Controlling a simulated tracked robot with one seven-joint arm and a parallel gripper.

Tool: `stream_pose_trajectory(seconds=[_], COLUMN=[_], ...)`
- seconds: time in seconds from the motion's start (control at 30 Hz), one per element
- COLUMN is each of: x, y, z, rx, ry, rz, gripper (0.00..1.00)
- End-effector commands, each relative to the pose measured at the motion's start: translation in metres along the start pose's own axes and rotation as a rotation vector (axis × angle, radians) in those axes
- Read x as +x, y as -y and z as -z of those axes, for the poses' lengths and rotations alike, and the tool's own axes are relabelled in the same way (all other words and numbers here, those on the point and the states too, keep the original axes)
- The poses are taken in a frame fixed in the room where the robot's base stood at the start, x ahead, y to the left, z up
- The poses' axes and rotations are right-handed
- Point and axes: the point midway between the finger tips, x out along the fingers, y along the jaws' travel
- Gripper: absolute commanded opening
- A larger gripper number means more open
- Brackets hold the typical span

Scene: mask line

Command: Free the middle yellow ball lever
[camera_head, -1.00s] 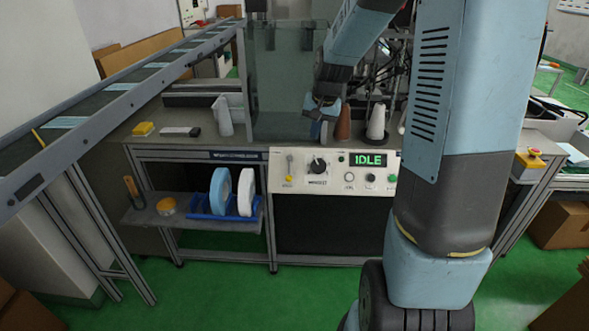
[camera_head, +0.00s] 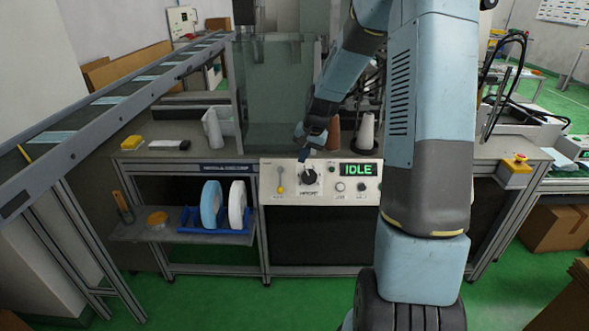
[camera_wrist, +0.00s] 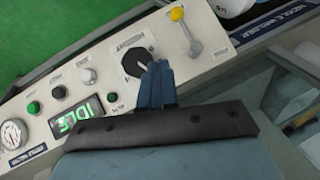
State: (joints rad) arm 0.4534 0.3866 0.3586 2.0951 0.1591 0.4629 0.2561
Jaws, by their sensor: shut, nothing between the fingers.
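The lever with a yellow ball (camera_head: 280,190) stands at the left end of the white control panel (camera_head: 347,192), and the ball hangs at the lower end of its stem. The wrist view shows the same yellow ball (camera_wrist: 177,13) at the upper right, with its grey stem leading down to a slot. My gripper (camera_head: 303,156) is shut and empty, above the black rotary knob (camera_head: 309,177). In the wrist view its blue fingertips (camera_wrist: 158,68) are together, beside that knob (camera_wrist: 137,61) and apart from the lever. Only one yellow ball lever shows.
The panel display reads IDLE (camera_head: 358,169), with buttons and a gauge (camera_wrist: 14,133) along the panel. A glass enclosure (camera_head: 270,90) stands behind. White cones (camera_head: 366,132) and a brown cone (camera_head: 334,135) stand on the bench near my arm. A conveyor (camera_head: 110,110) runs at left.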

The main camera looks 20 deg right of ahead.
Motion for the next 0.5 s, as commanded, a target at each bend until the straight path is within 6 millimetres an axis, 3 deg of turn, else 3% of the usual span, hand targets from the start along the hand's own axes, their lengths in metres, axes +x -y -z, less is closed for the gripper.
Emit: stream_pose_trajectory(seconds=[0.5], x=[0.081], y=[0.002], z=[-0.002], rx=[-0.003], ry=[0.005], rz=[0.0], gripper=[0.0])
